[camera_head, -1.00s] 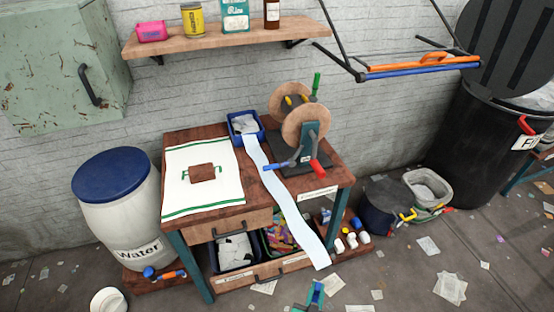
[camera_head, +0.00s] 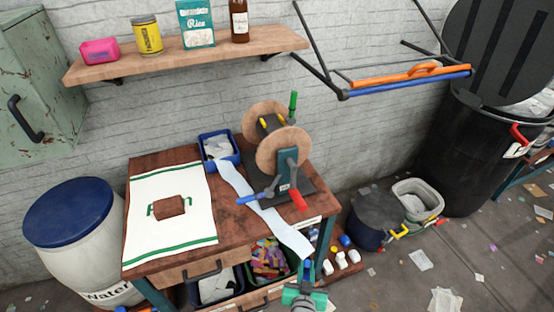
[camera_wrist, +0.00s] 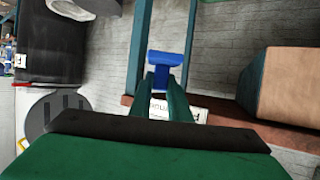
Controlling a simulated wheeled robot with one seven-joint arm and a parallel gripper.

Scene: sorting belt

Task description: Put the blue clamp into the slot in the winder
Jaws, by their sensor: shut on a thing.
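The winder (camera_head: 287,165) stands on the right part of the wooden table, with two round wooden discs, a teal post and blue, red and green handles. Its slot cannot be made out. My gripper (camera_head: 307,275) is at the bottom of the head view, in front of the table's right front corner and apart from the winder. The blue clamp (camera_wrist: 168,66) is between my green fingertips (camera_wrist: 165,84) in the wrist view, its wide end sticking out beyond them. The clamp's small blue tip also shows in the head view (camera_head: 308,264).
A white paper strip (camera_head: 262,205) runs from a blue tray (camera_head: 231,159) past the winder and over the table's front edge. A towel (camera_head: 171,208) covers the table's left. A shelf (camera_head: 190,56) and a hanging rack (camera_head: 405,86) are above. Buckets (camera_head: 377,221) stand at the right.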

